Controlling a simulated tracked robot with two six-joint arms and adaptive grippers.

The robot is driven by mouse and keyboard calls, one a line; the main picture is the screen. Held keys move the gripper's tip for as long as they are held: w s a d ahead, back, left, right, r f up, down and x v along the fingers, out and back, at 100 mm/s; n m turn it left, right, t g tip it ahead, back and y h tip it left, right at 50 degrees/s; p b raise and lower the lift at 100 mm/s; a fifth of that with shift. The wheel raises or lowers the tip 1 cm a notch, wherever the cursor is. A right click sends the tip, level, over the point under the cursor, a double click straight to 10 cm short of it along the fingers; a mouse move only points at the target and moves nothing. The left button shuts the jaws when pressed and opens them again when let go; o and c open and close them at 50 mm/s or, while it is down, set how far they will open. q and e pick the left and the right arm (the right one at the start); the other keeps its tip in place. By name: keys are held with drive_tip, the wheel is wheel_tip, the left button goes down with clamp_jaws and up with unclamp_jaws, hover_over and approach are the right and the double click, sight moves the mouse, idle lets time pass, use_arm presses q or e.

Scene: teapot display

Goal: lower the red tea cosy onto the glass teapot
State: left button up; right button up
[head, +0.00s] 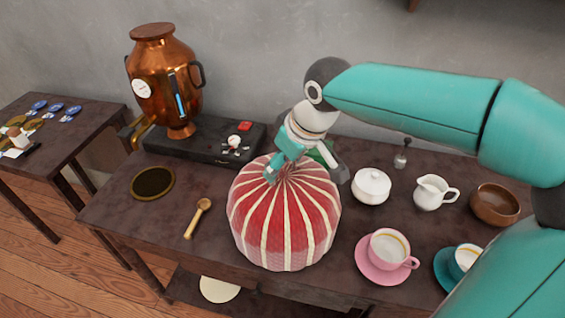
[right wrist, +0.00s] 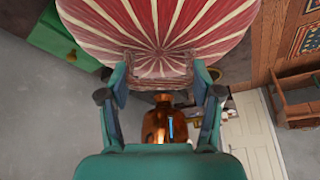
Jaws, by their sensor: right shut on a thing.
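The red tea cosy (head: 285,220), striped with cream, is upright near the front middle of the dark table. My right gripper (head: 280,172) is shut on its gathered top from above. In the right wrist view the cosy (right wrist: 155,35) fills the top, its stripes meeting between the fingers of my right gripper (right wrist: 160,83). The glass teapot does not show in either view; the cosy may hide it. I cannot tell whether the cosy's lower edge touches anything. My left gripper is not in view.
Left are a wooden spoon (head: 197,218), a round dark mat (head: 153,183) and a copper urn (head: 168,80). Right are a white sugar bowl (head: 371,186), a milk jug (head: 431,192), a brown bowl (head: 494,204), a pink cup (head: 388,249) and a teal cup (head: 465,260).

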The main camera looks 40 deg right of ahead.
drive_tip(key=shift+f, duration=0.3)
idle(0.5)
drive_tip(key=o, duration=1.8)
drive_tip(key=shift+r, duration=0.15)
drive_tip(key=shift+r+p, duration=2.8)
drive_tip(key=shift+r, duration=0.6)
